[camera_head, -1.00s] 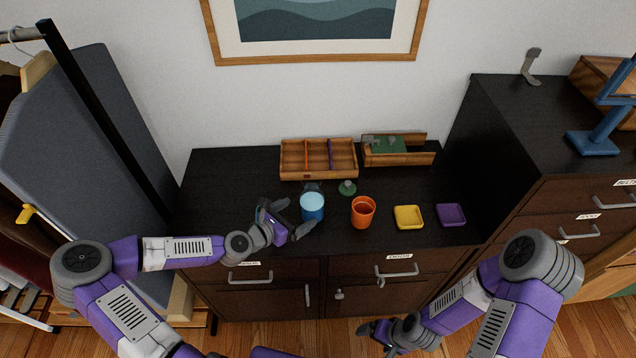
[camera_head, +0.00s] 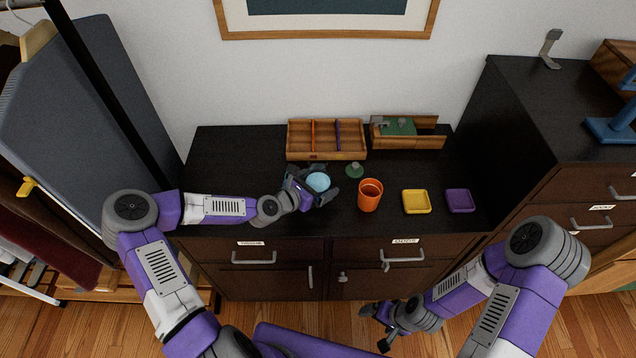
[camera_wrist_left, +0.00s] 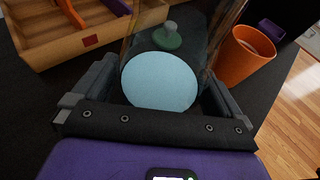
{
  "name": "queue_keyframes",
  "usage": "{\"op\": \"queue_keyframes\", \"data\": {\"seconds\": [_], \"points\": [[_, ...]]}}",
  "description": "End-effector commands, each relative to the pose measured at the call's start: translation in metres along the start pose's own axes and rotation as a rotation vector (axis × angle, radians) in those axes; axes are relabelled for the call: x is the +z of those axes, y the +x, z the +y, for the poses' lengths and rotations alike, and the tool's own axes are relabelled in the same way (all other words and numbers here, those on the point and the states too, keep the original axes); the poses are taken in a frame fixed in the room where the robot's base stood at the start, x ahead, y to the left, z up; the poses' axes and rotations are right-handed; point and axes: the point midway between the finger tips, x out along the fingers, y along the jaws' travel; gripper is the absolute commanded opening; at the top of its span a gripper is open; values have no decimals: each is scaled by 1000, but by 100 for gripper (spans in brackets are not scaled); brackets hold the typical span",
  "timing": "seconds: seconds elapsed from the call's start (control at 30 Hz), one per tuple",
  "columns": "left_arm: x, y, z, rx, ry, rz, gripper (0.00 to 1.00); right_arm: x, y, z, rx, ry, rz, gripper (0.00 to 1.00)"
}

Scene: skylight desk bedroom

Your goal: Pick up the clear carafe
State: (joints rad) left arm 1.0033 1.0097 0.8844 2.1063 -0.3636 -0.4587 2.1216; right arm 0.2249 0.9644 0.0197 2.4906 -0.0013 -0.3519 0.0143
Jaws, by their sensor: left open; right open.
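The clear carafe (camera_head: 318,182) stands on the dark cabinet top. A pale blue round surface shows in it; in the left wrist view the carafe (camera_wrist_left: 160,82) has faint see-through walls. My left gripper (camera_head: 318,184) is open, its fingers on either side of the carafe. In the left wrist view the left gripper's fingers (camera_wrist_left: 158,92) flank the pale blue disc; I cannot tell whether they touch the glass. The carafe's lower part is mostly hidden by the gripper. My right gripper (camera_head: 377,325) is open and empty, low in front of the cabinet.
A green stopper (camera_head: 354,170) lies just behind the carafe. An orange cup (camera_head: 370,195) stands to its right, then a yellow dish (camera_head: 416,201) and a purple dish (camera_head: 460,201). A wooden divided tray (camera_head: 327,155) and wooden box (camera_head: 420,142) stand behind. The cabinet top's left is clear.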

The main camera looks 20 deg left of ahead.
Motion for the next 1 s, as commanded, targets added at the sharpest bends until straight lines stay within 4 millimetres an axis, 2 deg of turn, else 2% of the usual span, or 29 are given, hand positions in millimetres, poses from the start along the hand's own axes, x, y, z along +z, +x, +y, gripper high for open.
{"op": "queue_keyframes", "data": {"seconds": [0.1, 0.5, 0.53, 0.8, 1.0], "points": [[0, 0, 0, 0, 0, 0, 98, 0, 0, 0, 0, 0, 0, 89], [0, -1, 0, 0, 0, 0, 37, 0, 0, 0, 0, 0, 0, 89], [2, 0, 0, 1, 2, -3, 35, 0, 0, 0, 0, 0, 0, 89], [6, -2, 0, 1, 3, -3, 35, 0, -2, -1, 0, 0, 0, 89], [36, -13, 1, 3, 6, -4, 34, 0, -11, -4, 0, 0, 0, 89]]}}
